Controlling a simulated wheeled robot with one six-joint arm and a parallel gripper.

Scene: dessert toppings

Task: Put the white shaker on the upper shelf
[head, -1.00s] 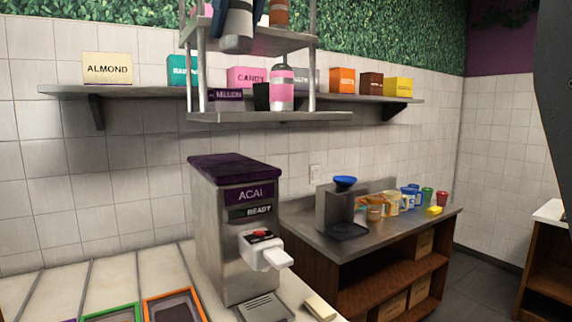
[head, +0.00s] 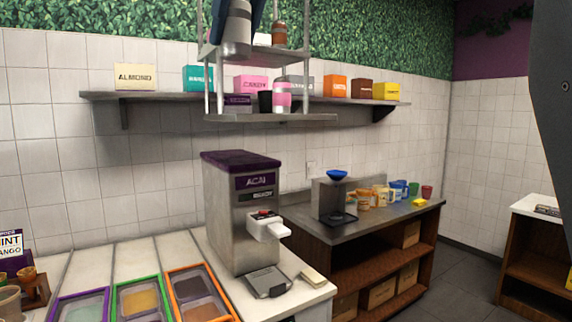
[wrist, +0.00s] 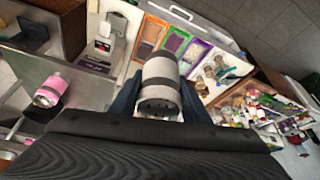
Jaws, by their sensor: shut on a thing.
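The white shaker (wrist: 160,75), a pale cylinder with a wide grey band, is between the blue fingers of my gripper (wrist: 158,98). In the head view the shaker (head: 236,32) hangs slightly tilted at the top, in front of the left part of the upper shelf (head: 287,56). My gripper (head: 257,12) is partly cut off by the top edge there. The wrist view shows the shaker over the counter, with the shelf unit off to the left. I cannot tell the exact gap between shaker and shelf.
A brown bottle (head: 280,35) stands on the upper shelf's right side. A pink bottle (head: 282,98) and a black cup (head: 265,102) stand on the lower shelf (head: 290,118). Metal posts hold the shelves. The acai machine (head: 228,215) and topping trays (head: 140,300) are below.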

